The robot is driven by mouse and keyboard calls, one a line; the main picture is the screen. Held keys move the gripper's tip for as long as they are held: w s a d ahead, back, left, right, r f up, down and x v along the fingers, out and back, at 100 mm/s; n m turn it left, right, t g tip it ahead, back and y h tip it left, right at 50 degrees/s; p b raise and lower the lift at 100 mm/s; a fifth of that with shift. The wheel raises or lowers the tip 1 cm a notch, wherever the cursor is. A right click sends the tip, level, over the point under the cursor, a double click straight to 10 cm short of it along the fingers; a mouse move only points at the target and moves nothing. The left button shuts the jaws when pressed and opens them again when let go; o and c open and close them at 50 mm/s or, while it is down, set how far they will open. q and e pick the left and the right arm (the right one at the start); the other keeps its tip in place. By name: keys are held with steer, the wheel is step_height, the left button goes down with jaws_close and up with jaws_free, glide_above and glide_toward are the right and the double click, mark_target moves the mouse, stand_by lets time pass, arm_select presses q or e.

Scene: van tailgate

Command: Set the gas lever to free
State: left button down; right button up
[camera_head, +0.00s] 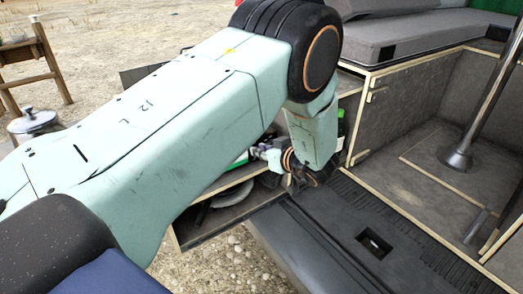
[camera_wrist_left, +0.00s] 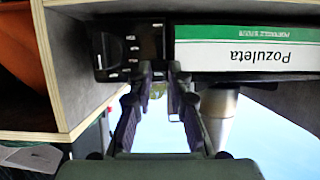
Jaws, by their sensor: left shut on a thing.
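My left gripper (camera_head: 284,164) reaches down into the open compartment at the van's tailgate. In the left wrist view the gripper (camera_wrist_left: 162,74) has its fingertips close together at a black panel (camera_wrist_left: 118,48) with small white marks. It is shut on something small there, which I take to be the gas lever. The fingers hide most of it, so its setting cannot be read. My right gripper is in neither view.
A white and green box marked "Pozuleta" (camera_wrist_left: 248,48) lies right beside the fingers in the wrist view. A wooden shelf edge (camera_wrist_left: 58,65) bounds the left there. The dark tailgate (camera_head: 335,235) and a metal post (camera_head: 485,95) lie to the right in the head view.

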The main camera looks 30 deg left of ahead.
arm_select(q)
steer(key=shift+w+r, duration=0.15)
steer(key=shift+r, duration=0.05)
steer(key=c, duration=1.3)
jaws_free()
steer(key=shift+o, duration=0.4)
steer(key=v, duration=0.7)
steer(key=shift+d, duration=0.2)
